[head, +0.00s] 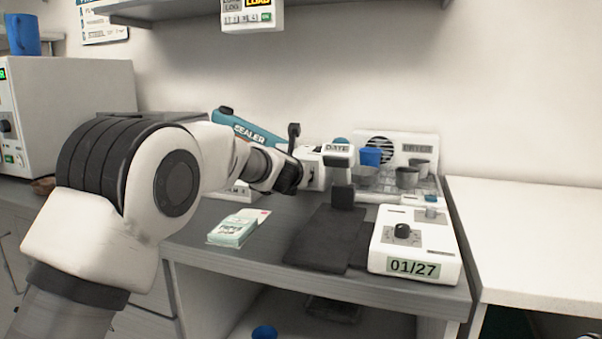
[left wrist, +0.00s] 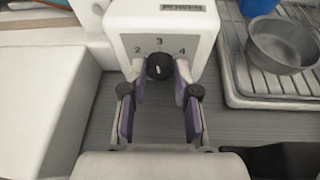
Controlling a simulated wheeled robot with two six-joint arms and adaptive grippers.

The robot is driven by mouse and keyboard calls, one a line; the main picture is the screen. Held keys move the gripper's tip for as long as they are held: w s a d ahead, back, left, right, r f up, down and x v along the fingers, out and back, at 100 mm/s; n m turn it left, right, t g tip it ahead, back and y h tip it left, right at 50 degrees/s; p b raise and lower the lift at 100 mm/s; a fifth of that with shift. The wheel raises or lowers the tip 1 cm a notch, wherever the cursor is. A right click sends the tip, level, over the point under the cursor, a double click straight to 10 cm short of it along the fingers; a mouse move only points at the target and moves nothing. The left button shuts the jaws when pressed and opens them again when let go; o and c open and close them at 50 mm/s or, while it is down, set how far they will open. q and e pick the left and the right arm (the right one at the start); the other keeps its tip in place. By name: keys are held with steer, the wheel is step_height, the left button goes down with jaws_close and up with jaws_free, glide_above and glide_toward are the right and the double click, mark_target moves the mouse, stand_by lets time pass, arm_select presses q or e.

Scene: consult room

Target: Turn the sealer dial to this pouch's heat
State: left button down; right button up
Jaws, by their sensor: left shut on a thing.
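The sealer has a teal lever arm (head: 250,130) marked SEALER, with a white body (head: 312,162) partly hidden behind my left gripper (head: 290,178). In the left wrist view, its white front (left wrist: 145,22) carries a black dial (left wrist: 159,66) with 2, 3 and 4 around it. The dial's short white mark points up, roughly towards 3. My left gripper (left wrist: 160,78) is shut on the dial, its fingers on both sides. A stack of white and green pouches (head: 237,229) lies on the counter; its small print is unreadable. My right gripper is not in view.
A dark mat (head: 319,238) and a white device showing 01/27 (head: 414,268) lie to the right. Behind them, a drying rack (head: 437,187) holds metal cups and a blue cup (head: 371,156). The far-right worktop (head: 540,230) is clear.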

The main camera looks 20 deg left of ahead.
arm_select(q)
steer(key=shift+d+m+y, duration=0.1)
steer(key=shift+m+y, duration=0.3)
steer(key=shift+m, duration=0.2)
steer(key=shift+f+m+y+p, duration=0.15)
steer(key=shift+m+y+p, duration=0.15)
steer(key=shift+m+y, duration=0.55)
steer(key=m, duration=0.2)
steer(key=m+t+y, duration=0.1)
steer(key=m, duration=0.1)
steer(key=shift+d+f+m+y, duration=0.1)
steer(key=shift+m+y, duration=0.15)
steer(key=shift+m, duration=0.1)
steer(key=shift+t, duration=0.3)
steer(key=c, duration=0.9)
jaws_free()
steer(key=shift+o, duration=0.2)
